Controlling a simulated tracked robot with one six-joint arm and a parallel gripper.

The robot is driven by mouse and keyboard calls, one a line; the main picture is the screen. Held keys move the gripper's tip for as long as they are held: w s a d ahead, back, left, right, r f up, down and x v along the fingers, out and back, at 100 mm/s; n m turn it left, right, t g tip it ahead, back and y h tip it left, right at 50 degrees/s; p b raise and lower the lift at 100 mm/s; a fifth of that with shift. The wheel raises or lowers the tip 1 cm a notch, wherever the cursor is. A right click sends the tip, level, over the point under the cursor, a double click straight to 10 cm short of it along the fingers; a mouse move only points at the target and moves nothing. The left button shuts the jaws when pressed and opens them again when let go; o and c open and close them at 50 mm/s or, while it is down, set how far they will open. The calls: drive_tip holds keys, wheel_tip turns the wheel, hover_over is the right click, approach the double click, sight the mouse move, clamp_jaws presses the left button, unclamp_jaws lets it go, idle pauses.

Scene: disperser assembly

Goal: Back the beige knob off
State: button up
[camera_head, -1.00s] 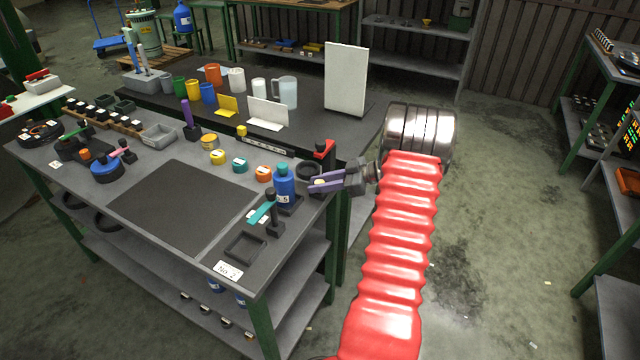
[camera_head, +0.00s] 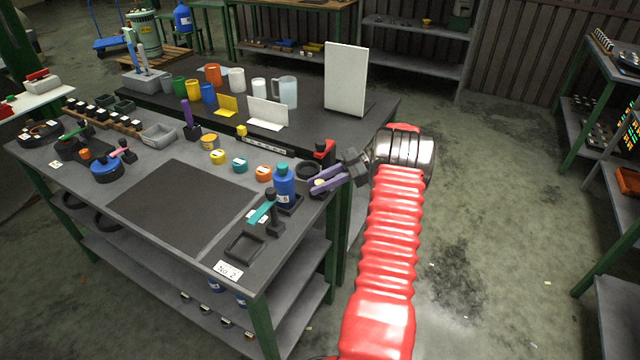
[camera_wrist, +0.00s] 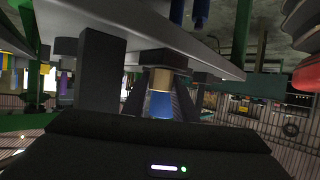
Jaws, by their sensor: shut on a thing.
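The beige knob (camera_head: 319,183) is a small pale spot at the table's right edge in the head view, between the purple fingers of my gripper (camera_head: 321,181). My gripper is shut on it, coming from the right, beside a blue bottle (camera_head: 284,186) with a teal cap. The fingers hide most of the knob. In the wrist view a beige cylinder (camera_wrist: 160,80) shows straight ahead, under a black block (camera_wrist: 163,59) and above a blue part (camera_wrist: 160,105). I cannot tell how far the knob is turned.
A black ring (camera_head: 308,169) and a red-topped black stand (camera_head: 323,150) are close behind the gripper. A teal-armed stand (camera_head: 265,212) is in front of the bottle. The dark mat (camera_head: 180,205) is clear. Open floor lies right of my arm.

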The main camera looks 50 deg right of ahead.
drive_tip(key=shift+w+d+r, duration=0.1)
drive_tip(key=o, duration=1)
drive_tip(key=shift+o, duration=0.2)
drive_tip(key=v, duration=1.3)
drive_tip(key=shift+s+d, duration=0.25)
drive_tip(key=shift+s, duration=0.05)
drive_tip(key=shift+r, duration=0.1)
